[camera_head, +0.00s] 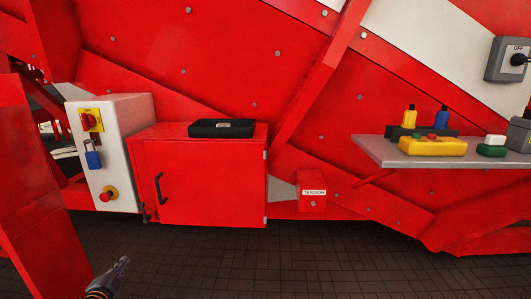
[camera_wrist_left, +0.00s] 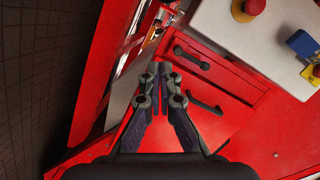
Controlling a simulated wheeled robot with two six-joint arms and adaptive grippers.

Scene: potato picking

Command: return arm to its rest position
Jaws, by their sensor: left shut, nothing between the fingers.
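My left gripper (camera_head: 122,263) shows at the bottom left of the head view, low over the dark floor and in front of the red cabinet. The left wrist view shows the same gripper (camera_wrist_left: 158,72) with its fingers together and nothing between them. It is apart from the cabinet and the control box. My right gripper is not in either view.
A red cabinet (camera_head: 200,178) with a black handle carries a black tray (camera_head: 222,128). A white control box (camera_head: 122,170) with a blue padlock (camera_head: 93,157) stands left of it. A grey shelf (camera_head: 385,153) holds a yellow box (camera_head: 432,147). The tiled floor (camera_head: 260,262) is clear.

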